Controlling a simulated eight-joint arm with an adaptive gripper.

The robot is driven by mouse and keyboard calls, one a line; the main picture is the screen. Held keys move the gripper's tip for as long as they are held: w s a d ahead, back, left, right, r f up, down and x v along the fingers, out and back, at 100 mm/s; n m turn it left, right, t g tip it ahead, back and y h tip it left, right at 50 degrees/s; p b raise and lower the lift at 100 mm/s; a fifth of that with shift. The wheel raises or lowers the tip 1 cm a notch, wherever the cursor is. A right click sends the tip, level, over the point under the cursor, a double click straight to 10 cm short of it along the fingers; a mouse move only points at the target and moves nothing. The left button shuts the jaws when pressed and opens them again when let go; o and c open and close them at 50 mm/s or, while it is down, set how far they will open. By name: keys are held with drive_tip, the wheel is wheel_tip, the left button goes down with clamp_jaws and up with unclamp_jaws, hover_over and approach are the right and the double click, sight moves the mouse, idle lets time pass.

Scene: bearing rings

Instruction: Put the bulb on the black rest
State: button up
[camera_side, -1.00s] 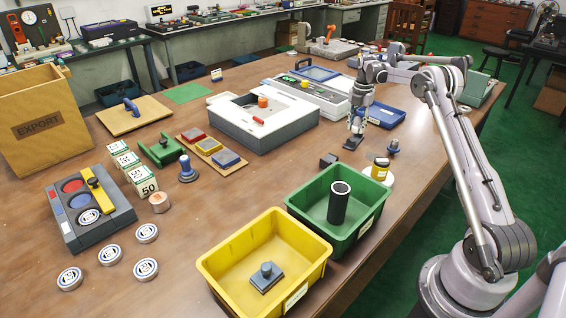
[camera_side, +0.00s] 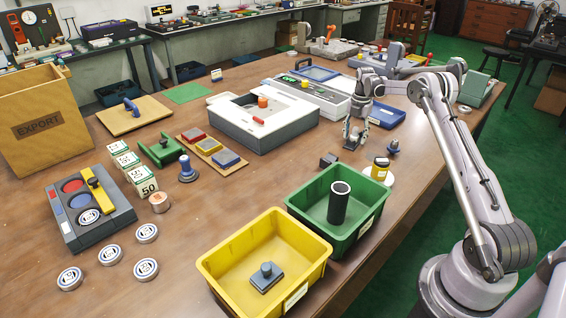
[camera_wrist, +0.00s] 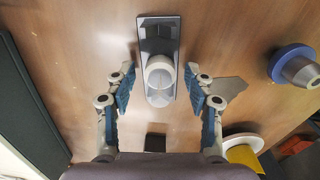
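My gripper (camera_wrist: 163,90) is open, with its fingers apart on either side of a pale round knob on a dark rectangular plate (camera_wrist: 152,30); contact is not visible. In the side view my gripper (camera_side: 355,138) is low over the table and mostly hides the plate. A blue, round-bottomed thing with a grey cone top (camera_side: 393,147), perhaps the bulb, stands to the right; it also shows in the wrist view (camera_wrist: 294,66). A small black block (camera_side: 328,160), perhaps the black rest, sits at lower left of my gripper; it shows bottom centre in the wrist view (camera_wrist: 155,143).
A white disc (camera_side: 367,178) bears a yellow and black jar (camera_side: 380,168). The green bin (camera_side: 300,205) with a black cylinder and the yellow bin (camera_side: 215,262) stand nearer. The white-grey machine (camera_side: 245,135) is to the left, the blue tray (camera_side: 388,117) behind.

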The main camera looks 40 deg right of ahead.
sight(356, 128)
wheel_tip(356, 128, up, 12)
drive_tip(key=shift+a+r, duration=0.1)
drive_tip(key=shift+r, duration=0.05)
drive_tip(key=s+a+r+m+t, duration=0.1)
drive_tip(key=a+r+m, duration=0.25)
drive_tip(key=a, duration=0.35)
drive_tip(key=s+a+r+m+t+h, duration=0.15)
drive_tip(key=a+r, duration=0.25)
drive_tip(key=a, duration=0.4)
drive_tip(key=a+r+m+t, duration=0.1)
drive_tip(key=a+r+m, duration=0.3)
drive_tip(key=a, duration=0.3)
drive_tip(key=s+a+f+m+t, duration=0.2)
drive_tip(key=s+a+m, duration=0.3)
drive_tip(key=s+a, duration=0.4)
drive_tip(key=s+a+f+m+t+y, duration=0.1)
drive_tip(key=s+a+f+m, duration=0.3)
drive_tip(key=s+a, duration=0.5)
drive_tip(key=shift+a+f+m+t, duration=0.15)
drive_tip(key=shift+f+m+t, duration=0.25)
drive_tip(key=shift+m, duration=0.5)
drive_tip(key=shift+y, duration=0.25)
